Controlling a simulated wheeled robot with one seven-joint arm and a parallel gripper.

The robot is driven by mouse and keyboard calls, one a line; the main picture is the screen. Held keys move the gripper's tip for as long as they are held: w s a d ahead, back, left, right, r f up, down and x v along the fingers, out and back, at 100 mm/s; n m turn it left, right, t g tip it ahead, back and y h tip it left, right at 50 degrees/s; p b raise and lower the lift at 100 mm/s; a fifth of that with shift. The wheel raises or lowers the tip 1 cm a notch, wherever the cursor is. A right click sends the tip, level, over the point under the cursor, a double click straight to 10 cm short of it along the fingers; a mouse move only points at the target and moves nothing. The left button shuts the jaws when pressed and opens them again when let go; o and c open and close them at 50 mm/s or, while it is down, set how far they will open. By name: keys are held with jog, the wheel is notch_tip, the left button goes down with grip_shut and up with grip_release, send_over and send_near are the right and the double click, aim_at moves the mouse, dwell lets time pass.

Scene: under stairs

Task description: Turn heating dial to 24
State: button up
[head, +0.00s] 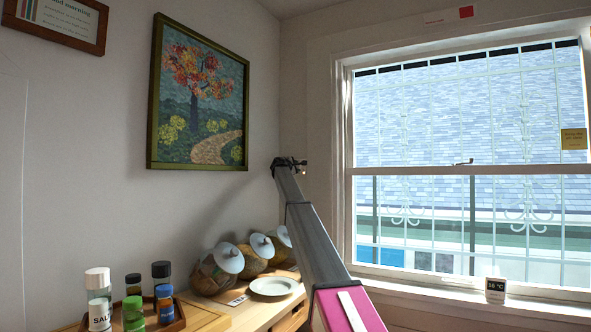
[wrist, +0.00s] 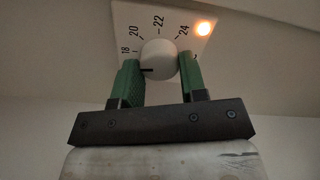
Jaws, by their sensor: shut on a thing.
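The heating dial (wrist: 158,59) is a round white knob on a pale plate (wrist: 182,13) marked 18, 20, 22 and 24. A short black mark shows at the knob's lower left edge, below the 18. It does not point at the 24. My gripper (wrist: 157,72) is shut on the knob, with one green finger on each side. In the head view my gripper (head: 290,162) is small, at the far end of my arm by the wall corner. The dial cannot be made out clearly there.
An orange lamp (wrist: 204,28) glows on the plate. A framed tree picture (head: 198,95) hangs left of my gripper. Below are a white plate (head: 273,286), lidded jars (head: 218,270) and a shaker tray (head: 178,320).

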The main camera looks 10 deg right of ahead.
jog(key=m, duration=2.5)
jog(key=shift+s+d+m, duration=0.1)
jog(key=shift+s+m, duration=0.1)
jog(key=shift+m, duration=0.1)
dwell(0.4)
jog(key=o, duration=0.9)
jog(key=shift+o, duration=0.2)
jog(key=shift+r, duration=0.1)
jog(key=v, duration=1)
jog(key=shift+s+a, duration=0.25)
jog(key=shift+s, duration=0.05)
